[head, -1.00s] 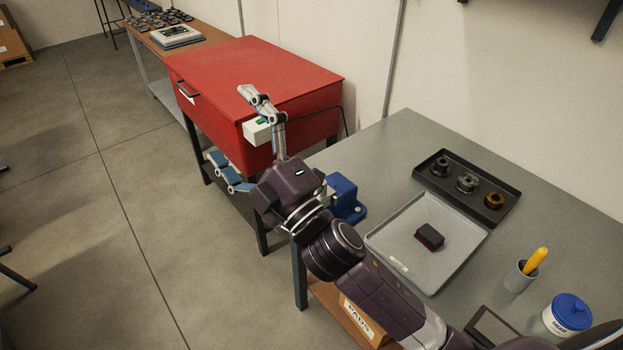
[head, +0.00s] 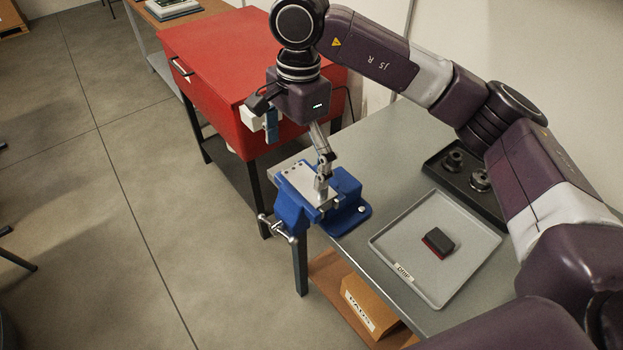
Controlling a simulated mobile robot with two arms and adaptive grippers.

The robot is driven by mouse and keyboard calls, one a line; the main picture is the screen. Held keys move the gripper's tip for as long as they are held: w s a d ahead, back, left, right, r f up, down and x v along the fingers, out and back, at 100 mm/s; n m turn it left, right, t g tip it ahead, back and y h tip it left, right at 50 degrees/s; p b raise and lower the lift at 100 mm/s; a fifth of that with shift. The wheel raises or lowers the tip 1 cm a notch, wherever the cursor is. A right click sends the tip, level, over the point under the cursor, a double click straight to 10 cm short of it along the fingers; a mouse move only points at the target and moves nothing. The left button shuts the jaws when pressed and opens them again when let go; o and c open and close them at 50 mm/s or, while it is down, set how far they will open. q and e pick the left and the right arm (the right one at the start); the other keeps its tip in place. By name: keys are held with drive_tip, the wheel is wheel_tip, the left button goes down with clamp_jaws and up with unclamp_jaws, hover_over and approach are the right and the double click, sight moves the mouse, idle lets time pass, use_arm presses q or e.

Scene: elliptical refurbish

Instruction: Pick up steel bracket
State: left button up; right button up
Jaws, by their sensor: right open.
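A flat silver plate with small dark holes, which looks like the steel bracket (head: 298,178), sits at the top of the blue vise (head: 347,207) on the corner of the grey workbench. I cannot tell whether the jaws clamp it. My right gripper (head: 297,163) points down over the vise with its fingers spread and nothing between them. One finger reaches down at the plate's right side and hides part of it; the other hangs up and to the left, by the red cabinet. Contact with the plate is unclear. My left gripper is not in view.
A grey tray (head: 393,232) with a dark block (head: 437,242) lies right of the vise. A black tray (head: 446,181) with round metal parts is partly behind my right arm. The red cabinet (head: 225,60) stands behind the vise. The vise handle (head: 277,230) sticks out over the floor.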

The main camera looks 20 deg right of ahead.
sight(309, 183)
drive_tip(key=shift+w+d+r+h, duration=0.1)
drive_tip(key=shift+d+r+h, duration=0.05)
drive_tip(key=shift+d, duration=0.3)
drive_tip(key=shift+w+d+r+h, duration=0.1)
drive_tip(key=shift+d+h, duration=0.05)
drive_tip(key=shift+d, duration=0.3)
drive_tip(key=shift+d+f, duration=0.2)
drive_tip(key=shift+f, duration=0.05)
drive_tip(key=shift+f+p, duration=0.6)
drive_tip(key=shift+f, duration=0.3)
drive_tip(key=f, duration=0.1)
drive_tip(key=f+p, duration=0.1)
drive_tip(key=f, duration=0.1)
drive_tip(key=f+p, duration=0.1)
drive_tip(key=shift+d+f, duration=0.25)
drive_tip(key=shift+d, duration=0.05)
drive_tip(key=shift+f, duration=0.35)
drive_tip(key=shift+c, duration=0.6)
drive_tip(key=c, duration=1.3)
drive_tip(key=shift+r, duration=0.1)
drive_tip(key=shift+c, duration=0.5)
